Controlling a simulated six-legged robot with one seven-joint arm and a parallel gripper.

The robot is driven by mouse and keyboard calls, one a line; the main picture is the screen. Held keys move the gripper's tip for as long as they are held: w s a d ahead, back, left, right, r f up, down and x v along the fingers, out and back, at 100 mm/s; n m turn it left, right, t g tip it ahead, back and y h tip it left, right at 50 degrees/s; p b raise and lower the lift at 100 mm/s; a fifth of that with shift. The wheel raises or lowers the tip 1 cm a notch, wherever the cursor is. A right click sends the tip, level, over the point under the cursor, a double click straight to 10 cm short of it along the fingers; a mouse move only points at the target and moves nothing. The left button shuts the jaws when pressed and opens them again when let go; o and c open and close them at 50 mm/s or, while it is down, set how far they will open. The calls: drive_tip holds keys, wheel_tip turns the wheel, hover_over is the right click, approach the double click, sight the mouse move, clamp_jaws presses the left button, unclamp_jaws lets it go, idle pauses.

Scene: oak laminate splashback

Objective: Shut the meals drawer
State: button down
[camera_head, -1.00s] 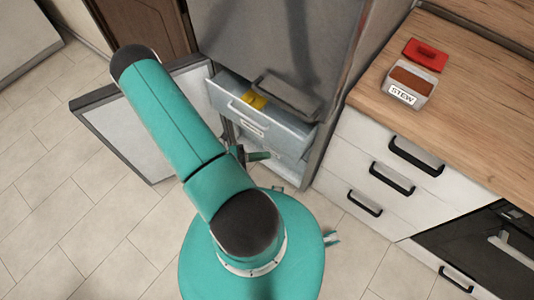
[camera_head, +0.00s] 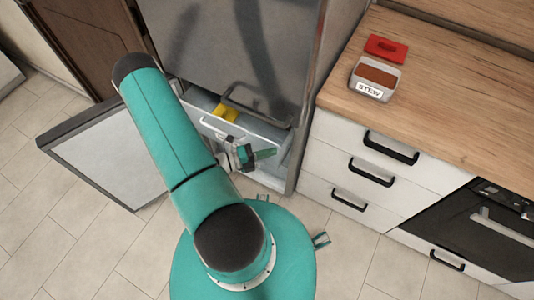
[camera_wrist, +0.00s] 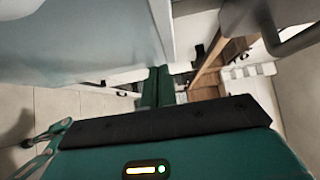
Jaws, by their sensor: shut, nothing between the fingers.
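The meals drawer (camera_head: 207,122) is the pale grey drawer low in the fridge in the head view. It stands partly out, with a yellow item (camera_head: 227,111) inside. Its label is not readable, and my arm and gripper hide part of its front. My gripper (camera_head: 266,154) is shut and empty, close in front of the drawer front at its right part. I cannot tell whether it touches. In the wrist view the shut green fingers (camera_wrist: 158,80) point away beside a pale panel at the upper left, which looks like the drawer front.
The open fridge door (camera_head: 110,150) stands to the left, behind my arm. A wooden counter (camera_head: 450,110) at the right holds a stew container (camera_head: 375,78) and a red lid (camera_head: 386,48). White drawers (camera_head: 365,150) with black handles are below, beside an oven (camera_head: 480,225). Floor tiles are clear at the lower left.

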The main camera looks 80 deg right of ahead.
drive_tip(key=s+d, duration=0.4)
drive_tip(key=d, duration=0.5)
